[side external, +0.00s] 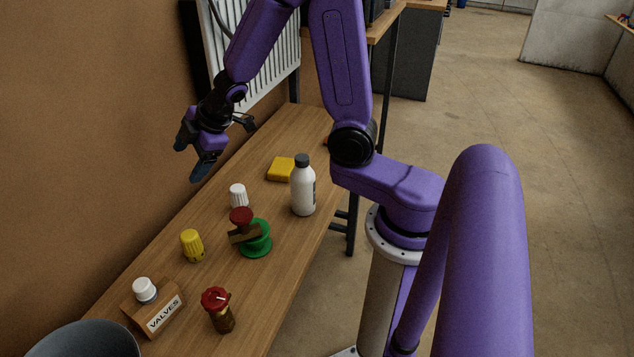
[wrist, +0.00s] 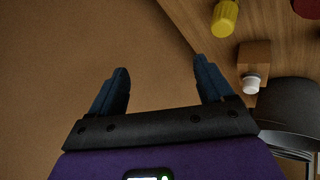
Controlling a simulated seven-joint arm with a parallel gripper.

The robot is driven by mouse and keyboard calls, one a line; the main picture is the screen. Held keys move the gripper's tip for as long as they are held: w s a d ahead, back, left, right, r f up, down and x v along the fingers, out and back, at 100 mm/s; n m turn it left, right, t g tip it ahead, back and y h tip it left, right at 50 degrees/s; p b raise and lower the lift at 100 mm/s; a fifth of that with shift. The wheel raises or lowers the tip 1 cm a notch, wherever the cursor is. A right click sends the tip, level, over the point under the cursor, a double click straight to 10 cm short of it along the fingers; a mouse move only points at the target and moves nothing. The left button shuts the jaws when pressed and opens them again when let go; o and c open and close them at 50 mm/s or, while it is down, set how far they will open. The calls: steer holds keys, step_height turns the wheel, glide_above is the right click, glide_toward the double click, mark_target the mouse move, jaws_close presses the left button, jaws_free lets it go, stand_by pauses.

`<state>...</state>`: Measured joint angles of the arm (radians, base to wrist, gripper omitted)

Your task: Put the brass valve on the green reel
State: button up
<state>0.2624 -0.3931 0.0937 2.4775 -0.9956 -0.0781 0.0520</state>
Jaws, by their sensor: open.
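The green reel (side external: 261,244) sits on the wooden bench in the side view. A dark red knob (side external: 240,215) with a brownish, brass-coloured bar-like body is at its upper left, overlapping it; I cannot tell whether it rests on the reel or stands behind it. A second red-capped piece with a dark brass body (side external: 224,320), likely a brass valve, stands upright near the front of the bench. My gripper (side external: 190,163) is open and empty, high near the wall, well apart from both. In the wrist view its fingers (wrist: 162,68) are spread with nothing between them.
A yellow knob (side external: 192,245), white knob (side external: 238,195), yellow block (side external: 281,169) and white bottle (side external: 303,188) stand on the bench. A wooden VALVES holder (side external: 164,313) and grey bin (side external: 85,340) are at the front. A radiator (side external: 268,72) hangs behind.

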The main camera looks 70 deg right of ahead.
steer(key=s+a+r+g, duration=0.1)
steer(key=s+g, duration=0.1)
steer(key=s, duration=0.8)
steer(key=s+a+r+g, duration=0.1)
steer(key=s+g, duration=0.1)
steer(key=s, duration=0.7)
steer(key=s+a+r+g+h, duration=0.1)
steer(key=s+g, duration=0.1)
steer(key=s, duration=0.8)
steer(key=shift+s+r+g, duration=0.3)
steer(key=shift+s+r, duration=0.05)
steer(key=shift+r, duration=0.05)
